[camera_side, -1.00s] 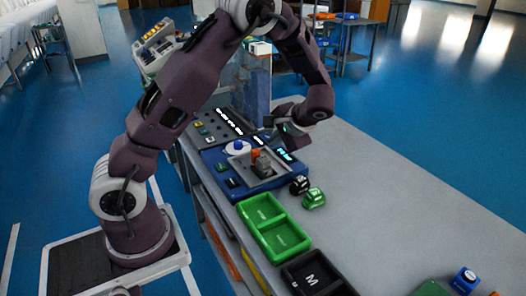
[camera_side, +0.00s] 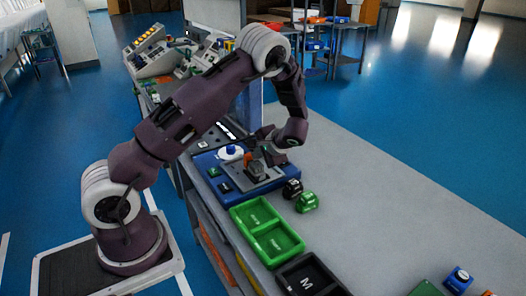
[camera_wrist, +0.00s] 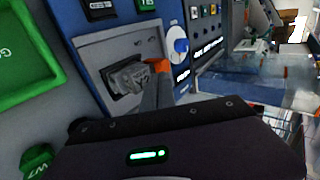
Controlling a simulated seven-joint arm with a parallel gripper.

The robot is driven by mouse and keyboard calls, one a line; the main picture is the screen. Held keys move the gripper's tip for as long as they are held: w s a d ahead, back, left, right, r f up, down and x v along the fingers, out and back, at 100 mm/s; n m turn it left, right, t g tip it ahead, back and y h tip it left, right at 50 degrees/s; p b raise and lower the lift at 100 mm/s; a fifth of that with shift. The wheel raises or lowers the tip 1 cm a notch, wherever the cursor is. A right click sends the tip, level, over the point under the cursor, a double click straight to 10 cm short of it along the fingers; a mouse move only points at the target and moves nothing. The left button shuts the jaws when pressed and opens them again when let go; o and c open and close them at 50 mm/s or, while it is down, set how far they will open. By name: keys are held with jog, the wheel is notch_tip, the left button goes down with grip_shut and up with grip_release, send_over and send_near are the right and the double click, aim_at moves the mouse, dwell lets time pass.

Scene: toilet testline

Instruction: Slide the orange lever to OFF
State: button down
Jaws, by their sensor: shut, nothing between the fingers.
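The orange lever (camera_side: 248,157) stands on a grey plate on the blue panel (camera_side: 209,165). In the wrist view the orange lever (camera_wrist: 157,68) shows just beyond my gripper's body, beside a dark grey slotted block (camera_wrist: 125,77). My gripper (camera_side: 268,157) is low over the panel, shut and empty, close to the lever on its right side. The fingertips are mostly hidden, so I cannot tell whether they touch the lever. The OFF mark is not legible.
A white and blue knob (camera_side: 230,152) is beside the lever. A green two-part tray (camera_side: 267,230), a black tray (camera_side: 308,276), a black piece (camera_side: 292,188) and a green piece (camera_side: 307,202) are nearer the camera. The grey tabletop (camera_side: 390,220) to the right is mostly clear.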

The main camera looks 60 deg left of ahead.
jog(key=shift+x, duration=0.95)
jog(key=shift+a, duration=1.65)
jog(key=shift+d+r, duration=0.1)
jog(key=v, duration=0.9)
jog(key=shift+d+r, duration=0.3)
